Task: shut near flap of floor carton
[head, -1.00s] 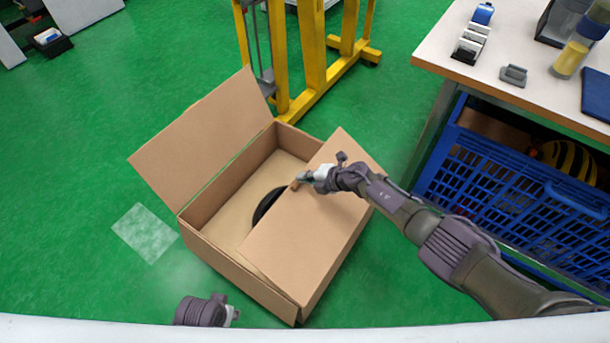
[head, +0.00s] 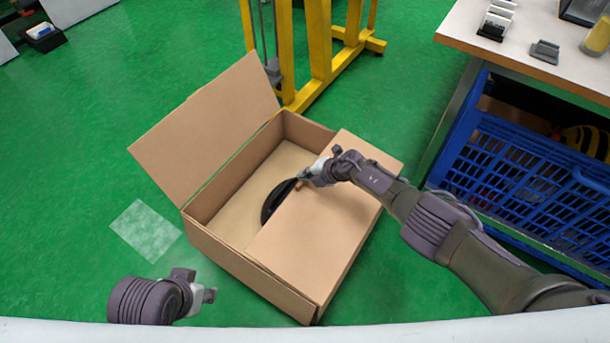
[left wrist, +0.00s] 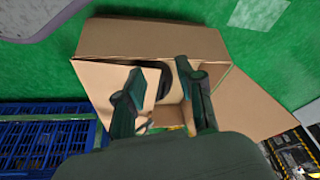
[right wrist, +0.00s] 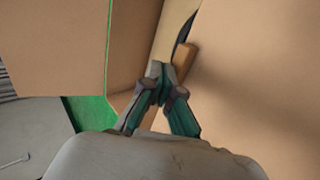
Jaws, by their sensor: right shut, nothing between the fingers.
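The open cardboard floor carton (head: 225,240) stands on the green floor. Its left flap (head: 205,125) stands up and leans outward. Its right flap (head: 310,225) reaches over the right part of the opening. A dark curved item (head: 277,202) shows inside, partly hidden. My right gripper (head: 304,175) is shut and empty at the right flap's inner edge; in the right wrist view its fingertips (right wrist: 162,80) are close to a small brown tab (right wrist: 185,62). Contact is unclear. My left gripper (head: 209,295) is left of the carton's front; its fingers (left wrist: 160,90) are apart and empty.
A yellow frame (head: 320,50) stands behind the carton. A workbench (head: 520,50) with a blue crate (head: 520,180) under it is at the right. A pale floor patch (head: 145,230) lies left of the carton; floor to the left is free.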

